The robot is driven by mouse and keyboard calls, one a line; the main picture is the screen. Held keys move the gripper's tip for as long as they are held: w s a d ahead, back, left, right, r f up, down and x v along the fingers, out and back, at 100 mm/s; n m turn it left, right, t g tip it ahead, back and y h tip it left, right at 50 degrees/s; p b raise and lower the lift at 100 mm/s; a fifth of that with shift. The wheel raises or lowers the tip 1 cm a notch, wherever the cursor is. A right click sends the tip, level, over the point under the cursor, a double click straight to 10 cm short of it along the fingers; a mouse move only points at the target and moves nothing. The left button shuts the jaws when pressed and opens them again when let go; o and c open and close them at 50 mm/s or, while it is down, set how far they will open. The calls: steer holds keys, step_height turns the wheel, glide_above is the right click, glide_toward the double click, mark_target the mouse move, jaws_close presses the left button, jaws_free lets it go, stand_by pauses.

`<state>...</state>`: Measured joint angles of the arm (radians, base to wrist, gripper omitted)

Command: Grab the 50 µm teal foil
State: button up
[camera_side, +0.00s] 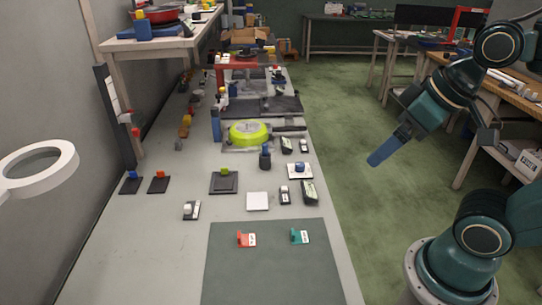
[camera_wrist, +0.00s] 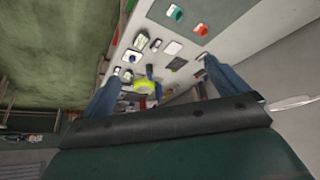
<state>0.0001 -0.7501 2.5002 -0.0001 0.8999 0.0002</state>
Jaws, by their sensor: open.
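The teal foil piece (camera_side: 299,237) stands on the dark grey mat (camera_side: 270,280) at the near end of the bench, with a small white label whose print is too small to read. It also shows at the top of the wrist view (camera_wrist: 174,12). My gripper (camera_side: 376,160) is up in the air to the right of the bench, well apart from the foil. In the wrist view my gripper's (camera_wrist: 162,68) two blue fingers are spread wide with nothing held between them.
A red-orange labelled piece (camera_side: 246,239) stands left of the teal one on the same mat. Behind the mat are a white square (camera_side: 258,201), small dark devices (camera_side: 309,192) and a yellow-green round pan (camera_side: 248,132). A white ring (camera_side: 38,168) juts in at left. The mat around both pieces is clear.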

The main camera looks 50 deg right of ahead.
steer(key=c, duration=1.3)
steer(key=shift+c, duration=0.2)
steer(key=w+a+f+m+g, duration=0.2)
steer(key=w+f+m+g, duration=0.1)
steer(key=w+f, duration=0.4)
steer(key=w+a+f+m+g+y, duration=0.1)
steer(key=w+a+f+m+g, duration=0.2)
steer(key=w+f, duration=0.5)
steer(key=w+m+g, duration=0.1)
steer(key=w+m, duration=0.1)
steer(key=shift+m, duration=0.3)
steer(key=shift+f, duration=0.15)
glide_above(292, 230)
steer(key=shift+w+d+f, duration=0.1)
steer(key=shift+f, duration=1.25)
steer(key=shift+w+d+f, duration=0.15)
steer(key=shift+f, duration=1.25)
steer(key=shift+w+d+f, duration=0.1)
steer(key=shift+f, duration=1.25)
